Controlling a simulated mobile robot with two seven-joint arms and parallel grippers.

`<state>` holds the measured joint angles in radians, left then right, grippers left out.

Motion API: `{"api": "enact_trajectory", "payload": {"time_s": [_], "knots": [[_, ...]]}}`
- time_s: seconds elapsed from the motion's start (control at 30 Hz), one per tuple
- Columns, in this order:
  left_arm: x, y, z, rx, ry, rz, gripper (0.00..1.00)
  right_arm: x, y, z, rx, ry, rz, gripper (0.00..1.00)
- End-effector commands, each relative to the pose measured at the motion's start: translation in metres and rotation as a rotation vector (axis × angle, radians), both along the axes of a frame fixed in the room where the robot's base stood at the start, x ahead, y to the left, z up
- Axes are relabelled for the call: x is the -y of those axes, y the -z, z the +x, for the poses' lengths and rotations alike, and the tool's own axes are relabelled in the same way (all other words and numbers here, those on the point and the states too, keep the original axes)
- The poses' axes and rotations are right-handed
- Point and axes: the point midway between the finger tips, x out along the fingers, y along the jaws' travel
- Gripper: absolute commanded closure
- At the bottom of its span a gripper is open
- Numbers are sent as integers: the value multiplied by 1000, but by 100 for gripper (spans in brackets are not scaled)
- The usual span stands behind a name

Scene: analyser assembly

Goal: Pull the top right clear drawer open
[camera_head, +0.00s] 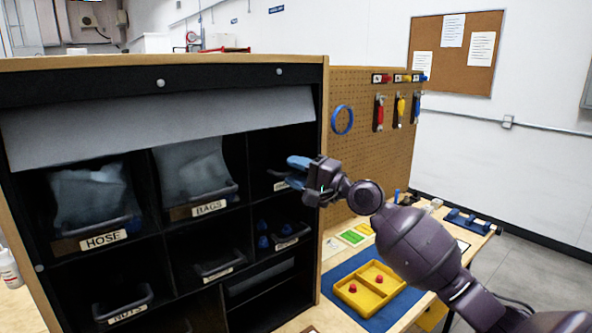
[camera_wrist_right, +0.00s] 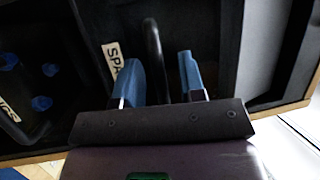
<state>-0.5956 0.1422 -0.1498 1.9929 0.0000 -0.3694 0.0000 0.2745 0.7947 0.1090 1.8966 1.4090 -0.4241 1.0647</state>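The top right clear drawer sits in the top right compartment of the black cabinet. In the head view my gripper covers most of it, and only part of its white label (camera_head: 281,185) shows. In the right wrist view its label (camera_wrist_right: 112,60) reads "SPA", the rest being hidden, and its dark handle bar (camera_wrist_right: 153,55) shows. My right gripper (camera_head: 299,170) is in front of this drawer. In the right wrist view its blue fingers (camera_wrist_right: 160,72) are apart, one on each side of the handle bar, with a gap on at least one side. My left gripper is not in view.
Drawers labelled HOSE (camera_head: 103,240) and BAGS (camera_head: 208,207) are to the left. A drawer with blue parts (camera_head: 283,240) lies below. The cabinet's wooden side edge (camera_head: 324,130) and a pegboard (camera_head: 365,95) are close on the right. A yellow tray (camera_head: 352,297) is on the bench.

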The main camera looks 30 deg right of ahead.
Motion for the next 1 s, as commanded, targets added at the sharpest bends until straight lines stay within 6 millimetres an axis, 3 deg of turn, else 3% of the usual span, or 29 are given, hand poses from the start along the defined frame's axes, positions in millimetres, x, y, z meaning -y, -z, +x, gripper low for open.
{"api": "enact_trajectory", "payload": {"time_s": [0.3, 0.53, 1.0], "knots": [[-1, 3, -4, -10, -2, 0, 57, -1, 0, 2, 0, 0, 0, 65], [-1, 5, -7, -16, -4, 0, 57, -1, 0, 1, 0, 0, 0, 100], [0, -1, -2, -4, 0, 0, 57, 0, 0, -2, -1, 0, 0, 100]]}}
